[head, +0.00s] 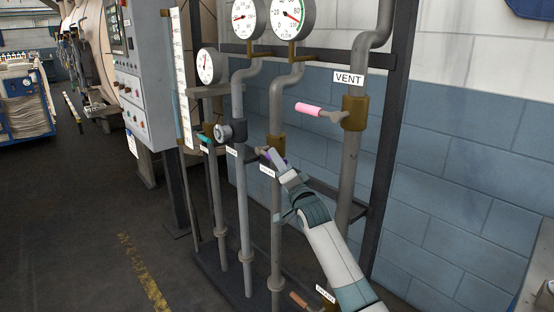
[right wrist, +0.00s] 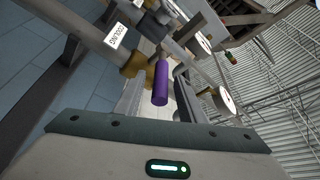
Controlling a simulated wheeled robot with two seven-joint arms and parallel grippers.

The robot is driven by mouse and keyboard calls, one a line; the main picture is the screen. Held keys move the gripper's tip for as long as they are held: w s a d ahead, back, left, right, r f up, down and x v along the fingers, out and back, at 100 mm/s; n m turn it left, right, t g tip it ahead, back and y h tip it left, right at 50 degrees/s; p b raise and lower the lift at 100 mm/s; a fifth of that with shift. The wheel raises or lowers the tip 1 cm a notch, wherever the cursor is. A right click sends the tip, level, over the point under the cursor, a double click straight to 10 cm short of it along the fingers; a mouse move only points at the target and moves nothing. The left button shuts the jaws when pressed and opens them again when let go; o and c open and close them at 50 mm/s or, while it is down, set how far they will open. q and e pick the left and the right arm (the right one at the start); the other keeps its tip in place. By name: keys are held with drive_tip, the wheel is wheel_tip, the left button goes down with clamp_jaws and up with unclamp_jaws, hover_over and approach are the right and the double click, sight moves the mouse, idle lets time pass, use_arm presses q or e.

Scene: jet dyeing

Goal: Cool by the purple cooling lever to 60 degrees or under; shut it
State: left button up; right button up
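The purple cooling lever (right wrist: 160,86) is a short purple grip on a brass valve (right wrist: 136,68), beside a COOLING label (right wrist: 116,36). In the head view, only a bit of purple (head: 266,157) shows by my right gripper (head: 277,162). In the right wrist view, my right gripper (right wrist: 158,98) has its fingers apart on both sides of the lever, with visible gaps, so it is open around it. The gauge above the cooling pipe (head: 291,15) has a red needle toward its lower right; its exact reading is too small to tell. My left gripper is not in view.
A pink VENT lever (head: 312,109) sticks out up and to the right. A teal lever (head: 206,139) is to the left and an orange-brown lever (head: 299,300) is low down. Vertical pipes and a grey control panel (head: 144,75) stand close by.

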drive_tip(key=shift+x, duration=0.75)
drive_tip(key=shift+c, duration=0.2)
clamp_jaws()
